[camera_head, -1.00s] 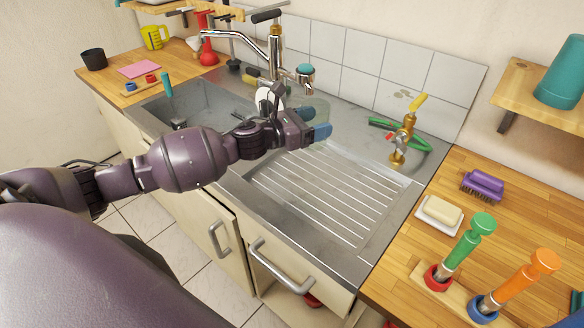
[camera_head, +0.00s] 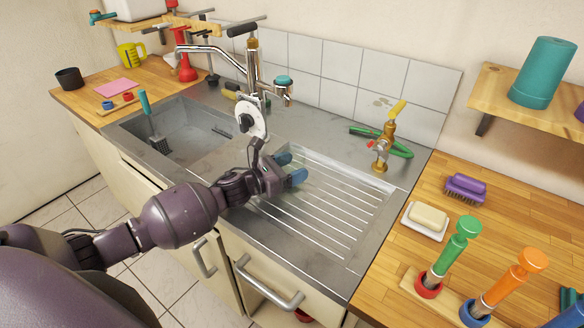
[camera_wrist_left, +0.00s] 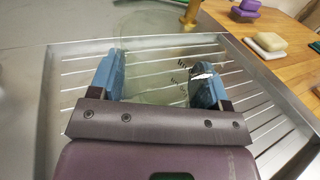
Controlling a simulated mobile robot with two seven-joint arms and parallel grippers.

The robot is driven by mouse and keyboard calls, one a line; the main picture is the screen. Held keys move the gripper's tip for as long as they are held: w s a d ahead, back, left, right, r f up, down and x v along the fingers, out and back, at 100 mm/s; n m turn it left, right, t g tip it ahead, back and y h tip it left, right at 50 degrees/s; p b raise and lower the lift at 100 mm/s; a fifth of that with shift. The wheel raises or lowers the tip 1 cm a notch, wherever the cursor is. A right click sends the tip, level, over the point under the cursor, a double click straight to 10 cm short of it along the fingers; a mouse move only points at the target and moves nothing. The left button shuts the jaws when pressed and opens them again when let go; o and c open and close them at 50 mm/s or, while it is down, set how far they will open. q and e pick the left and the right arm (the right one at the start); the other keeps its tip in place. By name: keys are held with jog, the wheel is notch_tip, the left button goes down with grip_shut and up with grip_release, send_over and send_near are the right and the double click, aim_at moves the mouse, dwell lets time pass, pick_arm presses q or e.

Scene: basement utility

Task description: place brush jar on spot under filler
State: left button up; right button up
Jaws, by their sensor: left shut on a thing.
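My left gripper (camera_head: 291,168) is over the upper left part of the ribbed drainboard (camera_head: 325,240). Its blue fingers are shut around a clear, faint glass jar, taken to be the brush jar (camera_wrist_left: 150,45), seen between and beyond the fingers in the left wrist view. In the head view the jar is barely visible; I cannot tell whether its base touches the drainboard. A chrome fixture with a teal top, possibly the filler (camera_head: 283,90), stands behind the sink. I cannot make out a marked spot under it. My right gripper is out of view.
A white disc with a black centre (camera_head: 251,120) stands behind my gripper. A teal-handled brush (camera_head: 147,108) is in the sink basin (camera_head: 190,130). A brass tap (camera_head: 385,140) with green hose stands to the right. Soap (camera_head: 428,217) and a purple brush (camera_head: 465,187) lie on the wooden counter.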

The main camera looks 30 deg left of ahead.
pick_arm(q)
jog(key=o, duration=1.1)
jog(key=shift+r, duration=0.15)
jog(key=shift+s+a, duration=0.2)
jog(key=shift+s, duration=0.15)
jog(key=v, duration=1)
jog(key=shift+s+a+b, duration=0.3)
jog(key=shift+s+a, duration=0.05)
jog(key=shift+s, duration=0.15)
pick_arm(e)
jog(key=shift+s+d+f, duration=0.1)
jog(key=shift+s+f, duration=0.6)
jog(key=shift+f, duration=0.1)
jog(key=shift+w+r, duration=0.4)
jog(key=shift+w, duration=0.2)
